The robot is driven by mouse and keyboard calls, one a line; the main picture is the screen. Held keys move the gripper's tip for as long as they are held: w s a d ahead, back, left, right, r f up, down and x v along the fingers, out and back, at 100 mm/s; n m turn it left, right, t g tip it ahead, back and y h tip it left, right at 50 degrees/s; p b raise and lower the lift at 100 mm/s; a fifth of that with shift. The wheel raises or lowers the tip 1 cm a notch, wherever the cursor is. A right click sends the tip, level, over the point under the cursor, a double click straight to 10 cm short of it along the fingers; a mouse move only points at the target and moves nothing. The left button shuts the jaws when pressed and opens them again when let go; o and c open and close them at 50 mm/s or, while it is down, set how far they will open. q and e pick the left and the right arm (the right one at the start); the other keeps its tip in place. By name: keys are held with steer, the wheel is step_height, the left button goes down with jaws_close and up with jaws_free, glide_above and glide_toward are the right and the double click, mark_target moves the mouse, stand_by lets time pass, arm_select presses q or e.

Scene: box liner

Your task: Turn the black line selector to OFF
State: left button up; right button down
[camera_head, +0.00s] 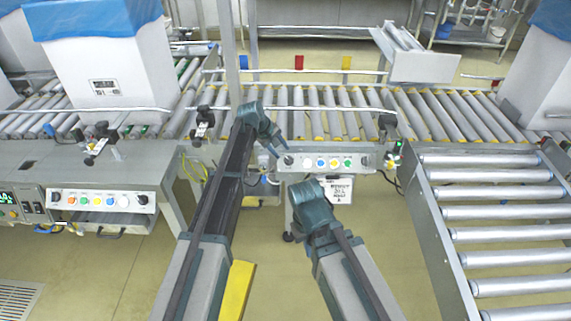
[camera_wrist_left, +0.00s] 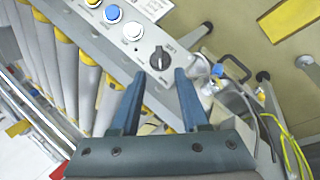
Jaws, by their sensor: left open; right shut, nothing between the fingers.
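The black line selector (camera_wrist_left: 159,59) is a round knob at the end of a grey control panel (camera_wrist_left: 130,35), beside a white button. Its pointer lies slantwise in the left wrist view, and the lettering around it is too small to read. In the head view the selector (camera_head: 288,160) is at the panel's left end. My left gripper (camera_head: 275,150) is open, with its two blue fingers (camera_wrist_left: 159,76) either side of the knob in the picture; I cannot tell whether they touch it. My right gripper (camera_head: 308,186) is shut and empty, below the panel.
White, blue, yellow and green buttons (camera_head: 334,163) line the panel, with another dark knob (camera_head: 365,160) at its right end. A roller conveyor (camera_head: 330,112) runs behind it. A second panel (camera_head: 100,200) is at left, another conveyor (camera_head: 490,205) at right. A white sign (camera_head: 339,190) hangs below.

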mark_target(287, 158)
arm_select(q)
steer(key=b+x, duration=0.3)
steer(key=x, duration=0.2)
steer(key=shift+d+f+b, duration=0.1)
steer(key=shift+f+b, duration=0.1)
steer(key=shift+b, duration=0.15)
steer(key=shift+r, duration=0.1)
jaws_close()
